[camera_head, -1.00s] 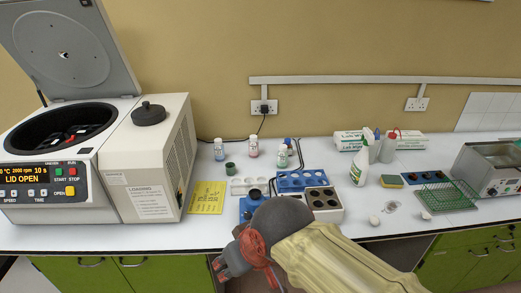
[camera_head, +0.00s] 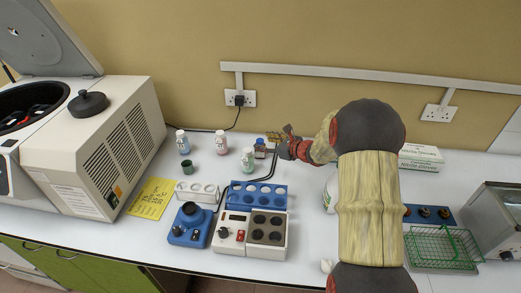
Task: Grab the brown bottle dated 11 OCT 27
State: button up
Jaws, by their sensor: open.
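A small brown bottle (camera_head: 260,150) stands near the wall, behind the blue rack. Its label is too small to read, so I cannot tell its date. My gripper (camera_head: 274,138) is just behind and to the right of it in the picture, with its fingers pointing left. The gripper is open. It overlaps the area by the bottle's top, and I cannot tell whether it touches the bottle. The rest of my arm crosses the bench from the right.
Bottles with blue (camera_head: 183,143), pink (camera_head: 222,143) and green (camera_head: 248,161) labels stand left of the brown bottle. A white rack (camera_head: 197,190), blue rack (camera_head: 258,194), blue mixer (camera_head: 189,226) and heating block (camera_head: 250,232) sit in front. A centrifuge (camera_head: 100,145) fills the left.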

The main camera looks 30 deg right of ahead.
aim_at(261, 141)
jog(key=w+f, duration=0.2)
jog(key=w+d+f+m+b, duration=0.1)
jog(key=w+f, duration=0.1)
jog(key=w, duration=0.1)
jog(key=w+d+f+m+h, duration=0.1)
jog(key=w+f, duration=0.1)
jog(key=shift+w+d+b, duration=0.15)
jog(key=shift+w+b, duration=0.05)
jog(key=shift+b, duration=0.15)
jog(key=shift+t, duration=0.3)
jog(key=shift+c, duration=0.5)
jog(key=c, duration=1.1)
grip_shut()
